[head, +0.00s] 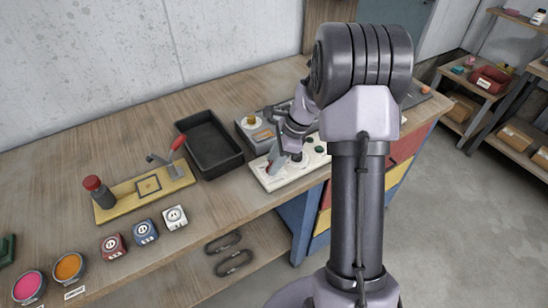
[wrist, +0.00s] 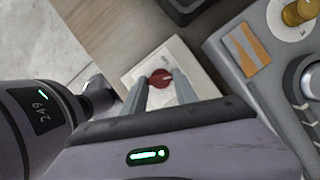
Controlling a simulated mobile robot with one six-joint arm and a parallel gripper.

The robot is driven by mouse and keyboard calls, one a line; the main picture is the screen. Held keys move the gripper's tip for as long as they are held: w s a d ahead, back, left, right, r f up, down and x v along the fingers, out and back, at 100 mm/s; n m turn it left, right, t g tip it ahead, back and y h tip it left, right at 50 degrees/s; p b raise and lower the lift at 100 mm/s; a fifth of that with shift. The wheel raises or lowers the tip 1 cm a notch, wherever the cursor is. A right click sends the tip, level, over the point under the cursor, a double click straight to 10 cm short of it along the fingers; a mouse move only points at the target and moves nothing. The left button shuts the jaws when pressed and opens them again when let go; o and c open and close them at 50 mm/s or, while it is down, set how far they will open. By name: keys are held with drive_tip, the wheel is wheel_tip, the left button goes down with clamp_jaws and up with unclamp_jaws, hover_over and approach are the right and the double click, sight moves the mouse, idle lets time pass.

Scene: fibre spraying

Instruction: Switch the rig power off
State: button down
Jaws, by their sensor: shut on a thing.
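A pale control panel (head: 292,178) lies near the front edge of the wooden bench in the head view. In the wrist view, the panel (wrist: 143,72) carries a red round knob (wrist: 161,78) with a light pointer mark. My gripper (wrist: 162,84) has one finger on each side of this knob and is shut on it. In the head view my gripper (head: 277,163) points down over the panel's left part and mostly hides the knob. Small print beside the knob is too blurred to read.
A grey unit (head: 257,134) with a brass knob stands behind the panel. A black tray (head: 213,150) lies to its left. A yellow board (head: 125,203) with a red-handled lever, several small boxes and colour pots are farther left. My arm hides the bench's right part.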

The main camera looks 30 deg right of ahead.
drive_tip(key=n+g+p, duration=0.1)
drive_tip(key=n+p, duration=0.3)
drive_tip(key=n+g+p, duration=0.1)
drive_tip(key=n+p, duration=0.1)
drive_tip(key=shift+w+r+g+y, duration=0.2)
drive_tip(key=shift+w+g+y, duration=0.1)
drive_tip(key=n+g+p, duration=0.1)
drive_tip(key=n, duration=0.2)
drive_tip(key=n+h+p, duration=0.1)
drive_tip(key=n+p, duration=0.1)
drive_tip(key=shift+w+f+n+g, duration=0.15)
drive_tip(key=shift+w+n+g, duration=0.05)
drive_tip(key=shift+n+g, duration=0.2)
drive_tip(key=shift+p, duration=0.3)
drive_tip(key=c, duration=1)
unclamp_jaws()
drive_tip(key=shift+o, duration=0.2)
drive_tip(key=p+v, duration=0.4)
drive_tip(key=v, duration=1.3)
drive_tip(key=shift+w, duration=0.15)
